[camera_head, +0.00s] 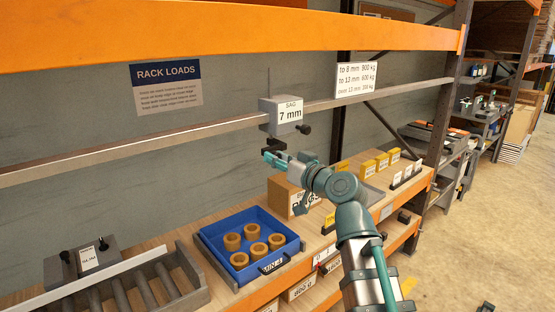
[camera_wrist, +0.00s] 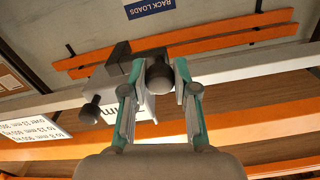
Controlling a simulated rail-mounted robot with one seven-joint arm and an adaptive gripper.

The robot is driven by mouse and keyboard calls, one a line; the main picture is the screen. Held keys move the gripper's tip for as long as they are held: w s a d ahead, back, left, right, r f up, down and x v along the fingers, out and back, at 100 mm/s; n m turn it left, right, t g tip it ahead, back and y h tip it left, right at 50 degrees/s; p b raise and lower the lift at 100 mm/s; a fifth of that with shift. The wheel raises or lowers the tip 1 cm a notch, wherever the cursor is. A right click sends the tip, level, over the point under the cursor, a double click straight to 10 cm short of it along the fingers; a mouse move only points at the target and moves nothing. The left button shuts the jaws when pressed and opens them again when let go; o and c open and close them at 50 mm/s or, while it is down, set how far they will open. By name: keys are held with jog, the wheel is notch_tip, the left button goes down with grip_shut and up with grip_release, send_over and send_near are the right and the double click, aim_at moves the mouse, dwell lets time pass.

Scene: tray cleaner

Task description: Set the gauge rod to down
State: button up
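The sag gauge (camera_head: 285,110) is a grey box with a white "SAG 7 mm" label, seated at the rail. A thin rod (camera_head: 268,82) stands up from its top. One black knob (camera_head: 304,129) sticks out at its right side. In the wrist view the gauge's grey body (camera_wrist: 122,60) shows with two black knobs, one at the left (camera_wrist: 89,113) and one between my fingertips (camera_wrist: 159,77). My gripper (camera_head: 272,154) is just below the gauge, fingers apart and open; it also shows in the wrist view (camera_wrist: 159,80). Whether the fingers touch the knob I cannot tell.
An orange beam (camera_head: 230,38) crosses above, and a grey rail (camera_head: 130,145) runs at gauge height. Below are a blue tray (camera_head: 217,262) with several brown rings, a cardboard box (camera_head: 284,196) and a roller rack (camera_head: 120,285). Yellow boxes (camera_head: 382,161) stand to the right.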

grip_shut()
jog(key=shift+f, duration=0.1)
notch_tip(320, 180, down, 5)
jog(key=b, duration=0.6)
jog(key=shift+f+b, duration=0.1)
jog(key=shift+b, duration=0.2)
jog(key=shift+s+f, duration=0.1)
jog(key=o, duration=0.5)
grip_release()
jog(key=shift+o, duration=1.4)
